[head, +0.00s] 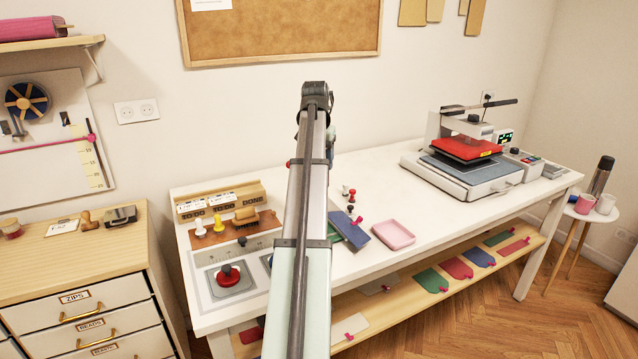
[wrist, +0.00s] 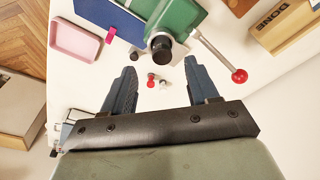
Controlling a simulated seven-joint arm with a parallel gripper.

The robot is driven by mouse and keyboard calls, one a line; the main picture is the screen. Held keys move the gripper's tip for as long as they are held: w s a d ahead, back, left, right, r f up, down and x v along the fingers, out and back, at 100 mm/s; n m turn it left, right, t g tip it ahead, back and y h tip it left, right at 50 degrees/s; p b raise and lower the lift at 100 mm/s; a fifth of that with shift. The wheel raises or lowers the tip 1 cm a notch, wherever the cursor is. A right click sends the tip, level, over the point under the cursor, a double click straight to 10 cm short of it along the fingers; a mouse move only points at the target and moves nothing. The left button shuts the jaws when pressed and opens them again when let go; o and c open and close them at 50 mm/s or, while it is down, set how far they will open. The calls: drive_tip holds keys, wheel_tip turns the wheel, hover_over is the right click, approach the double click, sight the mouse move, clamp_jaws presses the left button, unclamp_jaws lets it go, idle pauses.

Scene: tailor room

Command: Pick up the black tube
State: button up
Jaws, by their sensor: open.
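In the wrist view my gripper (wrist: 161,67) is open and empty, with its two fingers apart over the white table. A short black cylinder (wrist: 160,48) shows just beyond the fingertips, against a green press-like device with a red-ball lever (wrist: 239,75). In the head view a tall dark tube-shaped flask (head: 602,175) stands upright on the round stool at the far right, well away from my arm. I cannot tell which of these is the black tube. My arm hides the fingers in the head view.
Small stamps (wrist: 151,79) lie between and beyond the fingers. A pink tray (head: 393,234) and a dark blue board (head: 349,232) lie on the white table (head: 410,185). A heat press (head: 465,160) stands at the right.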

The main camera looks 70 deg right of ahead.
drive_tip(key=shift+w+d+f, duration=0.1)
drive_tip(key=shift+d+f, duration=0.1)
drive_tip(key=shift+f, duration=1.2)
drive_tip(key=shift+d+f, duration=0.15)
drive_tip(key=shift+f, duration=1.2)
drive_tip(key=shift+c, duration=0.2)
clamp_jaws()
